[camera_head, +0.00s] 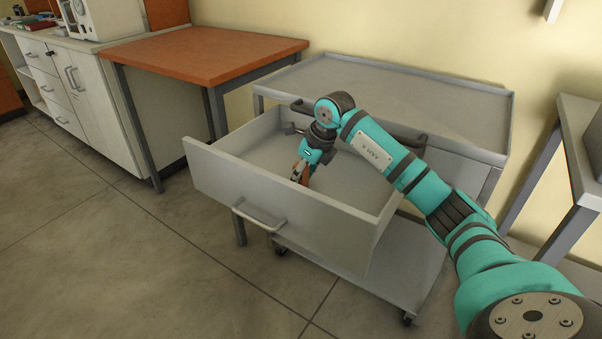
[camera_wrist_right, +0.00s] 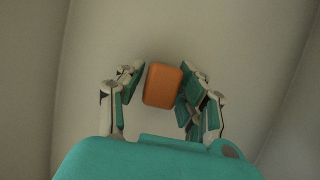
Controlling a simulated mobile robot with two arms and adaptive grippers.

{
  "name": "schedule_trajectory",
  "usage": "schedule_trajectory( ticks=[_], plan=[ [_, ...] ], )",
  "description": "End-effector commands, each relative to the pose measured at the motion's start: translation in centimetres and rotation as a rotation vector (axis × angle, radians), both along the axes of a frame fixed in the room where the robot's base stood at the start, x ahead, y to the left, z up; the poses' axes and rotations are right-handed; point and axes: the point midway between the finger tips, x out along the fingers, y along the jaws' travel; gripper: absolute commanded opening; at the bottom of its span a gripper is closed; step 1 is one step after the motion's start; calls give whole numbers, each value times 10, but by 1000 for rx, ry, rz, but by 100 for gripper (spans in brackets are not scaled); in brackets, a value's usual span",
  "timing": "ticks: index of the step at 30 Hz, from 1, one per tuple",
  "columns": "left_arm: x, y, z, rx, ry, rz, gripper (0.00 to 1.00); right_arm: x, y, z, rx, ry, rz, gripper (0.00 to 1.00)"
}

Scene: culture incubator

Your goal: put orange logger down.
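The orange logger (camera_wrist_right: 162,86) is a small rounded block between the fingertips of my right gripper (camera_wrist_right: 163,72) in the right wrist view. The right finger meets its side, and the left fingertip is at or very close to its other side. In the head view my right gripper (camera_head: 300,176) points down inside the open grey drawer (camera_head: 240,194), with a bit of orange at its fingers. I cannot tell whether the logger touches the drawer floor. My left gripper is not in view.
The drawer's front panel and side walls surround the gripper; its floor looks otherwise clear. A grey cart (camera_head: 440,98) stands behind it, an orange-topped table (camera_head: 205,55) at the left. A grey-framed bench (camera_head: 578,150) is at the right.

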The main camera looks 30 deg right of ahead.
Motion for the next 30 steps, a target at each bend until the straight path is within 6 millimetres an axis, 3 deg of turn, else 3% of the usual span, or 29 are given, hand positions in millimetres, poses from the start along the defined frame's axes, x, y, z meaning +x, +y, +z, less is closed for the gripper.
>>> schedule_trajectory(
  ticks=[3,14,28,30],
  plan=[
    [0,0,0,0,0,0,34,0,0,0,0,0,0,50],
    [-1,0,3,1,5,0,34,-2,-2,10,-2,-2,0,50],
    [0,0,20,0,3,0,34,-34,-15,96,-2,-2,-1,50],
    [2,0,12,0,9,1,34,-38,-16,104,0,-1,0,50]
  ],
)
